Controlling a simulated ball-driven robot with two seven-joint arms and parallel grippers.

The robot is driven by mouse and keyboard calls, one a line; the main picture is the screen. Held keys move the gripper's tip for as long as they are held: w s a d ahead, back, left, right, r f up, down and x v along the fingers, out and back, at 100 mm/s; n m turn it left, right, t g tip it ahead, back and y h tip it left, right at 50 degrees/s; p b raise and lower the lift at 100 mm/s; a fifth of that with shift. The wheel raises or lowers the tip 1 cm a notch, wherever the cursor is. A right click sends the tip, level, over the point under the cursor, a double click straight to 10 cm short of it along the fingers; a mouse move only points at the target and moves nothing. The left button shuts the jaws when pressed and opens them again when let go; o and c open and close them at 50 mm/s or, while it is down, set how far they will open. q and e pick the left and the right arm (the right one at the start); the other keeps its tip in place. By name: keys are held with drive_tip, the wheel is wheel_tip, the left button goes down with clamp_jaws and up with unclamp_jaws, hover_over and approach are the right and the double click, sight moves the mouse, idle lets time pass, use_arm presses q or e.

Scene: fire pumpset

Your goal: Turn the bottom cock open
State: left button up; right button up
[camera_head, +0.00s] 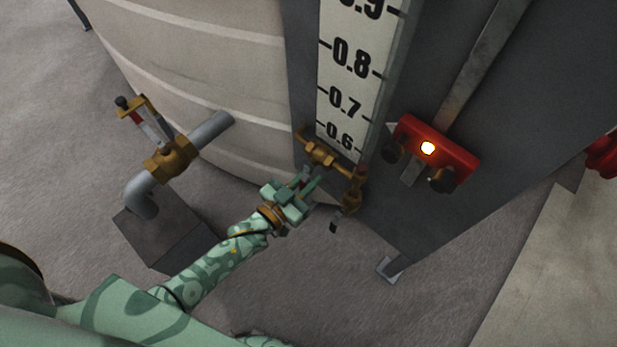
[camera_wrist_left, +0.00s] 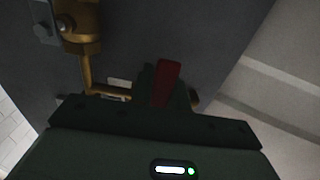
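The bottom cock (camera_head: 322,153) is a brass fitting at the foot of the level gauge, below the 0.6 mark. Its red lever (camera_wrist_left: 166,82) shows in the wrist view, between the dark green fingers of my left gripper (camera_wrist_left: 163,98). In the head view my left gripper (camera_head: 310,182) is just below the cock, fingers pointing up and right towards it. The fingers lie close on either side of the lever; whether they press on it cannot be told. The gripper body hides the lever's lower part. My right gripper is not in view.
A brass valve (camera_head: 170,158) on a grey pipe stands at the left by the pale tank (camera_head: 215,55). A red box with a lit lamp (camera_head: 436,150) is on the dark panel at the right. A brass drain elbow (camera_head: 353,188) is right of the gripper.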

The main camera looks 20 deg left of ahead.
use_arm(q)
clamp_jaws()
